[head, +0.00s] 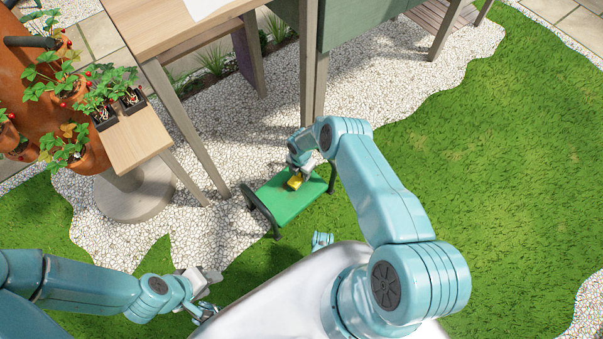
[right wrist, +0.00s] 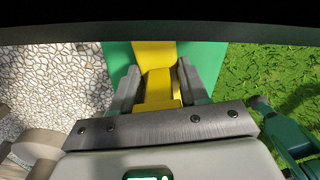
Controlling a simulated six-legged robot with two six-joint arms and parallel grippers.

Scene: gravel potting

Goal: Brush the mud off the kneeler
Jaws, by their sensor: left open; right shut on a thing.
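The kneeler (head: 283,203) has a green pad and dark legs at its ends. It stands upright where the gravel meets the grass. My right gripper (head: 297,176) is over the far part of the pad, shut on a yellow brush (head: 295,182). In the right wrist view the yellow brush (right wrist: 159,88) sits between the two grey fingers, with the green pad (right wrist: 118,60) behind it. I cannot tell whether the brush touches the pad. No mud stands out on the visible pad. My left gripper (head: 212,291) is open and empty at the lower left, apart from the kneeler.
A wooden table (head: 165,25) with thin legs stands behind the kneeler. A small wooden stand (head: 136,139) with strawberry plants (head: 95,98) is at the left, by a round grey base (head: 133,200). Open grass (head: 480,170) lies to the right.

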